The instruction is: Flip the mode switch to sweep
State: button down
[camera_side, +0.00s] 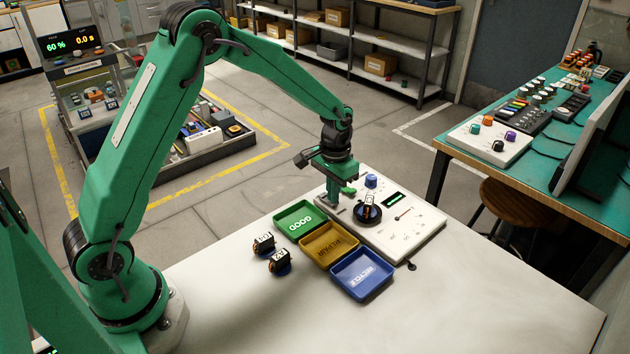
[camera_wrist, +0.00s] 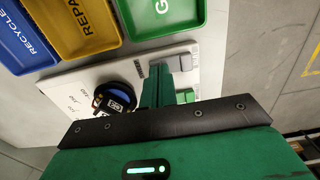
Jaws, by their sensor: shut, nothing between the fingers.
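The white test panel (camera_side: 412,236) lies on the bench, and the wrist view shows part of it too (camera_wrist: 75,85). My gripper (camera_side: 333,203) points down at the panel's left end, its fingers together and empty. In the wrist view the green fingers (camera_wrist: 158,80) are beside a small grey block (camera_wrist: 186,62) and a green block (camera_wrist: 186,95) on the panel. The grey block may be the mode switch; its label is too small to read. I cannot tell whether the fingers touch it. The switch's setting is unclear.
A servo sits in a round dark holder (camera_side: 367,213) close to my gripper. A blue knob (camera_side: 371,181) and a small display (camera_side: 397,199) are on the panel. Green (camera_side: 281,220), yellow (camera_side: 318,255) and blue (camera_side: 347,286) trays line its front. Two servos (camera_side: 279,262) stand left of them.

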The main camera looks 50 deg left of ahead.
dwell(0.4)
jog(key=shift+r, duration=3.35)
jog(key=shift+r, duration=0.1)
jog(key=s+r+t, duration=0.3)
jog(key=s+r, duration=0.8)
jog(key=r, duration=0.1)
jog(key=s+r+t, duration=0.2)
jog(key=s, duration=1.3)
jog(key=shift+t, duration=0.3)
